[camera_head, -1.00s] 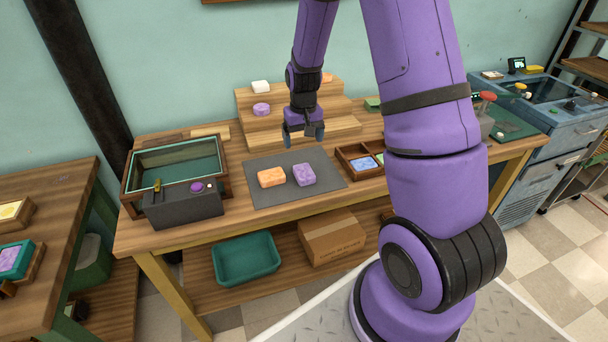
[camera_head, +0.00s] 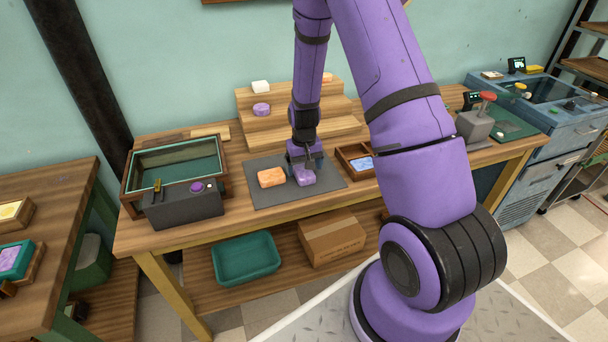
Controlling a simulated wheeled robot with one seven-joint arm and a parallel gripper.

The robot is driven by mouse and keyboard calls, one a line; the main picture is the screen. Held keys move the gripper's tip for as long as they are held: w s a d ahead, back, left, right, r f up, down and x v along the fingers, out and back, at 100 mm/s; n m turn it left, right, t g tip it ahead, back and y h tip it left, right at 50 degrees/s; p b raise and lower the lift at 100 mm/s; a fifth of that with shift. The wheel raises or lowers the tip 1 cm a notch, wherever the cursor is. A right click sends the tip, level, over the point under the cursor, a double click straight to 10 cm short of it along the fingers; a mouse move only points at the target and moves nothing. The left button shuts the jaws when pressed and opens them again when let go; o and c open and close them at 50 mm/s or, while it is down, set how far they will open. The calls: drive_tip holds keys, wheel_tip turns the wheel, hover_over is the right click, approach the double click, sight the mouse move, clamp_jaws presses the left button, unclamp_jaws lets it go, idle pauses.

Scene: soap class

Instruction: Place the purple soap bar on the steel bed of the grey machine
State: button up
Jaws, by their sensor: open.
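The purple soap bar (camera_head: 305,178) lies on the dark grey mat (camera_head: 262,195), right of an orange soap bar (camera_head: 271,178). My gripper (camera_head: 304,168) is open and low over the purple bar, pointing down. Its fingers hide the back part of the bar; whether they touch it I cannot tell. A small grey machine (camera_head: 475,127) with a red knob on top stands at the right of the table. Its steel bed cannot be made out clearly.
A glass-topped wooden case with a dark grey control box (camera_head: 184,205) stands at the left. A stepped wooden stand (camera_head: 262,131) with soaps is behind the mat. A divided wooden tray (camera_head: 349,157) is close right of my gripper, partly hidden by my arm.

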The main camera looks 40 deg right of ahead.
drive_tip(key=shift+f, duration=0.85)
drive_tip(key=c, duration=1.1)
drive_tip(key=shift+c, duration=0.2)
drive_tip(key=shift+r, duration=0.2)
